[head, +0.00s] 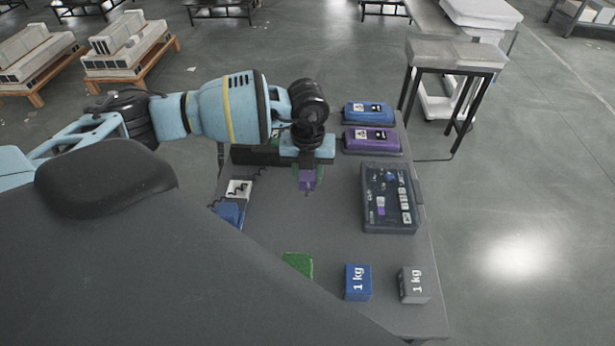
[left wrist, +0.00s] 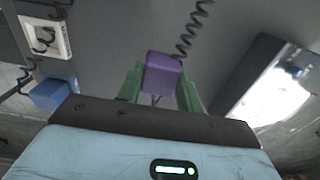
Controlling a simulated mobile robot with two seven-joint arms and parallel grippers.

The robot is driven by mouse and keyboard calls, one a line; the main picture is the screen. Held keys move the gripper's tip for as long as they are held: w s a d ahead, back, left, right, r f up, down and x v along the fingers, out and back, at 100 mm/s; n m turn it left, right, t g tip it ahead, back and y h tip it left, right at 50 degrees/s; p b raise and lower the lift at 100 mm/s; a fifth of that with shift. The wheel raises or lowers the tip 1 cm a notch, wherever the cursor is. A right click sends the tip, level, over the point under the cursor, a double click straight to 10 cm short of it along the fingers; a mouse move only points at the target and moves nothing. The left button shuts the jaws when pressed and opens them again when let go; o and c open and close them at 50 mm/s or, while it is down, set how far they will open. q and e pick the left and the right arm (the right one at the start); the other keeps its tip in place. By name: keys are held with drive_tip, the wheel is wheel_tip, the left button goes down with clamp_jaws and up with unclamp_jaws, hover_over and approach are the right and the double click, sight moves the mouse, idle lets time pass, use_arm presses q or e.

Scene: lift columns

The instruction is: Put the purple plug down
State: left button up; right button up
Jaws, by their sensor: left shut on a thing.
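The purple plug (head: 307,179) is between the green fingers of my left gripper (head: 308,183), over the grey table (head: 290,225). The left wrist view shows the purple plug (left wrist: 162,74) up close, with the left gripper (left wrist: 160,80) shut on it and a dark coiled cord beside it. I cannot tell whether the plug touches the table. My right gripper is not in view.
A purple box (head: 371,140) and a blue box (head: 369,113) stand at the table's far right. A dark control panel (head: 389,198) lies at the right. A blue 1 kg block (head: 358,282), a grey 1 kg block (head: 413,285) and a green block (head: 298,264) are near the front. A white socket (head: 238,190) is at the left.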

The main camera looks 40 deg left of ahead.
sight(308, 174)
use_arm(q)
drive_tip(key=shift+f, duration=0.85)
drive_tip(key=shift+f, duration=0.15)
drive_tip(key=o, duration=0.9)
wheel_tip(308, 174, up, 12)
drive_tip(key=shift+r, duration=0.2)
